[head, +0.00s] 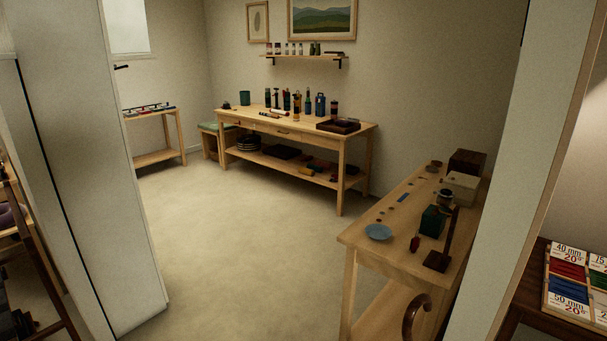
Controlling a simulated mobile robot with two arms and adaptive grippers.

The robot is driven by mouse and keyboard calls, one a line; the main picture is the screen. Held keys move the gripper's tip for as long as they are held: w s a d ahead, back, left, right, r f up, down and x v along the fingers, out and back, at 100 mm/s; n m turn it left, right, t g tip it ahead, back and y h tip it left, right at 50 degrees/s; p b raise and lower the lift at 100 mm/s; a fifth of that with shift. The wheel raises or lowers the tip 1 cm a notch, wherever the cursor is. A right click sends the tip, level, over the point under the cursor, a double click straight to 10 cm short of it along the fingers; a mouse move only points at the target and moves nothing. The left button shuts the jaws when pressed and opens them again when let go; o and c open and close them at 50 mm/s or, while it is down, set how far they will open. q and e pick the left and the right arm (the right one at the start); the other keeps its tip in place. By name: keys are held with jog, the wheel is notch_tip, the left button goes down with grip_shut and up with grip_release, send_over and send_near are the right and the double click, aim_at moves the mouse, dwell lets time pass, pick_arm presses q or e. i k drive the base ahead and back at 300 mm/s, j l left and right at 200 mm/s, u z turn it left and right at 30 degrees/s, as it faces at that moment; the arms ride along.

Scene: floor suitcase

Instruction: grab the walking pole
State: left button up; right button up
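Neither of my grippers can be made out in this view.
An open doorway leads onto clear pale floor (220,240). A white door (95,170) stands at left, a wall edge (530,170) at right. The right-hand table (400,250) holds a blue dish (378,232) and boxes. A long workbench (300,132) with bottles stands at the back.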

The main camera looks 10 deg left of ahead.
aim_at(263, 114)
jog(key=i+j+u, duration=0.2)
jog(key=i+u, duration=0.15)
jog(key=i+j+u, duration=0.1)
jog(key=i+u, duration=0.25)
jog(key=i, duration=0.15)
jog(key=i+u, duration=0.35)
jog(key=i+l+z, duration=0.2)
jog(key=i, duration=0.35)
jog(key=i+j+z, duration=0.2)
jog(key=i, duration=0.35)
jog(key=i+z, duration=0.15)
jog(key=i, duration=0.4)
jog(key=i+j+z, duration=0.2)
jog(key=i, duration=0.3)
jog(key=i+j+z, duration=0.2)
jog(key=i, duration=0.35)
